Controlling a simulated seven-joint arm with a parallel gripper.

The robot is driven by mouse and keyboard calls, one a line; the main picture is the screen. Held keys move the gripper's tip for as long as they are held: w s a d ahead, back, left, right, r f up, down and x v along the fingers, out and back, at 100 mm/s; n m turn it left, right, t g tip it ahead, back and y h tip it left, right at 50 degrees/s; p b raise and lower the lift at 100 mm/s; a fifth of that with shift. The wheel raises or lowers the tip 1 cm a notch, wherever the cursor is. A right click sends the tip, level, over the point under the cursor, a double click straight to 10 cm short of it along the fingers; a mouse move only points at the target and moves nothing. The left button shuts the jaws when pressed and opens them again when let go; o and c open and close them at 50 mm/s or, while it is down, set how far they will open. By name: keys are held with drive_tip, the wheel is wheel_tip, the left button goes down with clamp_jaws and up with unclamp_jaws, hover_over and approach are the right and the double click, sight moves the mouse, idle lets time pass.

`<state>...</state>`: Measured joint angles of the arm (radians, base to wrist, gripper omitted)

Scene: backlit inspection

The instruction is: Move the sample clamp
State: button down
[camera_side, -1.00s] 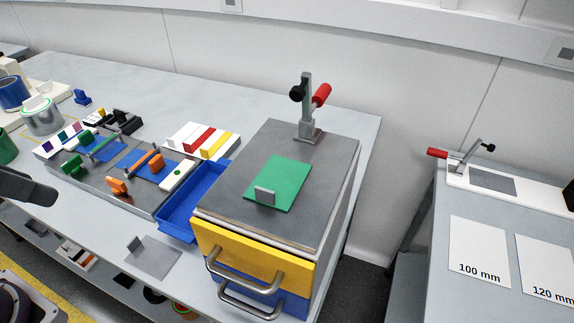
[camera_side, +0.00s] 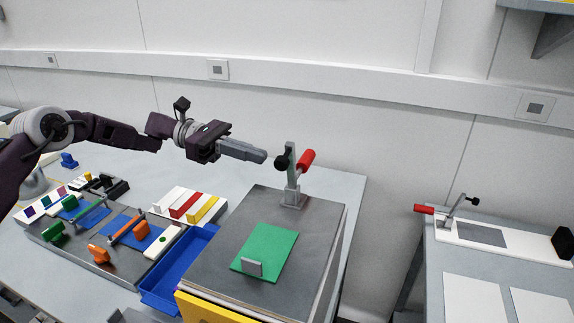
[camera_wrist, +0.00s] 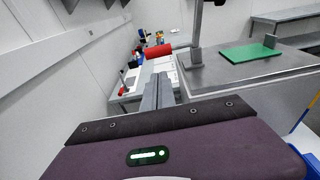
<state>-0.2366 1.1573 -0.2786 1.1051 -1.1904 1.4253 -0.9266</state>
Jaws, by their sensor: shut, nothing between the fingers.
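A toggle clamp (camera_side: 291,188) with a grey metal post, a red handle (camera_side: 306,159) and a black knob (camera_side: 282,163) stands upright at the back of the grey cabinet top. My gripper (camera_side: 262,157) is shut and empty. In the side view its tips appear just left of the black knob; whether they touch it I cannot tell. In the wrist view the shut fingers (camera_wrist: 158,94) point forward, with the red handle (camera_wrist: 168,50) beyond them and the post (camera_wrist: 197,38) to the right. A second clamp (camera_side: 449,213) with a red handle lies on a white base at the right table.
A green plate (camera_side: 267,245) with a small grey upright piece lies on the cabinet top (camera_side: 225,262). A blue tray (camera_side: 165,287) sits left of the cabinet. White, red and yellow blocks (camera_side: 187,207) and a fixture board (camera_side: 60,240) stand farther left.

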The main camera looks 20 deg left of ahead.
drive_tip(key=d+f, duration=0.1)
drive_tip(key=d, duration=0.8)
drive_tip(key=shift+d+f, duration=0.2)
drive_tip(key=shift+d, duration=0.1)
drive_tip(key=shift+r, duration=0.15)
drive_tip(key=s+r+m+t, duration=0.2)
drive_tip(key=s+r+m, duration=0.2)
drive_tip(key=r+m, duration=0.5)
drive_tip(key=shift+s+r+m+h, duration=0.15)
drive_tip(key=shift+m+h, duration=0.25)
drive_tip(key=shift+m, duration=1.1)
drive_tip(key=shift+s+r, duration=0.1)
drive_tip(key=shift+s, duration=0.05)
